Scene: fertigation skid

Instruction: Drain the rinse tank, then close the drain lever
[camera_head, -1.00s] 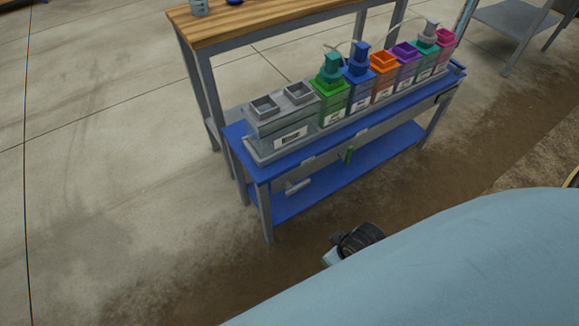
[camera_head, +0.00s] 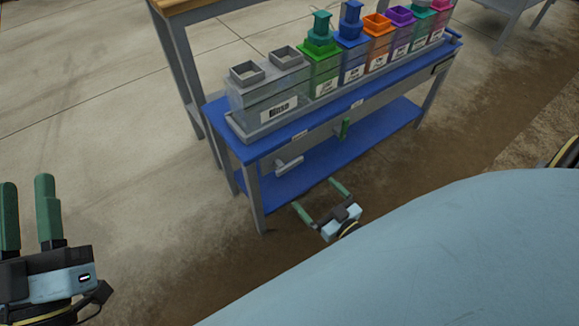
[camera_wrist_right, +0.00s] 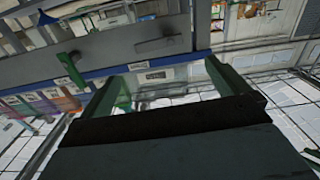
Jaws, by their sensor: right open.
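The clear grey rinse tank (camera_head: 258,96), with a white label, stands at the left end of the blue bench in the head view. Below the bench top, on the grey front rail, are a green lever (camera_head: 345,129) hanging down and a grey handle or spout (camera_head: 289,165). I cannot tell which is the drain lever. Both also show in the right wrist view, the green lever (camera_wrist_right: 70,67) and the grey piece (camera_wrist_right: 160,44). My right gripper (camera_head: 317,195) is open and empty, in front of and below them. My left gripper (camera_head: 27,184) is open and empty at the far left.
Several coloured tanks, from a green tank (camera_head: 320,77) onward, stand in a row right of the rinse tank. The bench has a blue lower shelf (camera_head: 345,150). A wooden-topped table (camera_head: 178,5) is behind. Concrete floor (camera_head: 110,110) is clear on the left.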

